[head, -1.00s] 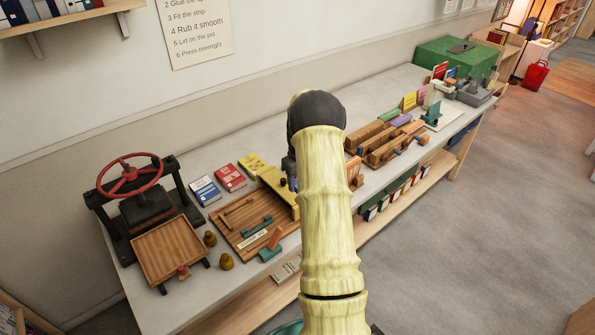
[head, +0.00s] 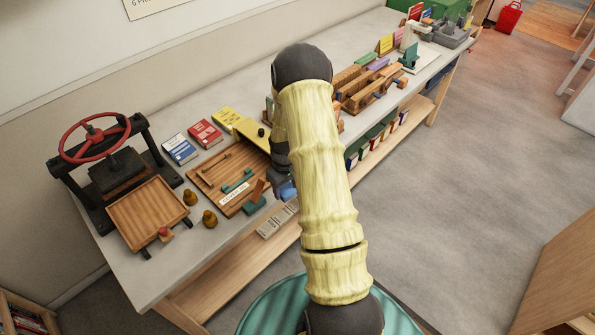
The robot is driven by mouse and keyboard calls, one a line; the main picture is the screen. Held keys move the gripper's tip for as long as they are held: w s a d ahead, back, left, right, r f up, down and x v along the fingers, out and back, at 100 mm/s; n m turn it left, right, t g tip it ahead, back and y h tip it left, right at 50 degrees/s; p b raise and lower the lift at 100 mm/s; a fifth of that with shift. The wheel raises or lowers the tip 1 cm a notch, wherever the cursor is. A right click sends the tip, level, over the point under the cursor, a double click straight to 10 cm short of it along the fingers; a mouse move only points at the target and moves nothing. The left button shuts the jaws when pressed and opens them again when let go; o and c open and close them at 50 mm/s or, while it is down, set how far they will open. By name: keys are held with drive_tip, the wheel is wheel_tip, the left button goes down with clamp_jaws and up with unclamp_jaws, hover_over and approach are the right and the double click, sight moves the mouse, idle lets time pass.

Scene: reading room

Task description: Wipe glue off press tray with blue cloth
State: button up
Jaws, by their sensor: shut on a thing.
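The press tray (head: 126,232) is a shallow wooden tray at the lower left, in front of the black press with the red wheel (head: 93,138). I cannot make out glue on it at this size. A small red-topped wooden piece (head: 164,234) is at its front right corner. The fingertips are not clearly visible.
Two brass weights (head: 209,218) stand between the tray and the wooden board (head: 222,187). Wooden racks (head: 365,90) stand farther right. Bare bench top (head: 185,265) lies in front of the weights. The floor at right is open.

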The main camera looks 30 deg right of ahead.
drive_tip(key=a+f, duration=0.1)
drive_tip(key=a, duration=0.3)
drive_tip(key=s+a+f+m, duration=0.1)
drive_tip(key=a, duration=0.3)
drive_tip(key=s+a+f+m, duration=0.1)
drive_tip(key=a, duration=0.3)
drive_tip(key=shift+a+f, duration=0.35)
drive_tip(key=shift+f, duration=0.05)
drive_tip(key=shift+s+a, duration=0.1)
drive_tip(key=shift+a, duration=0.05)
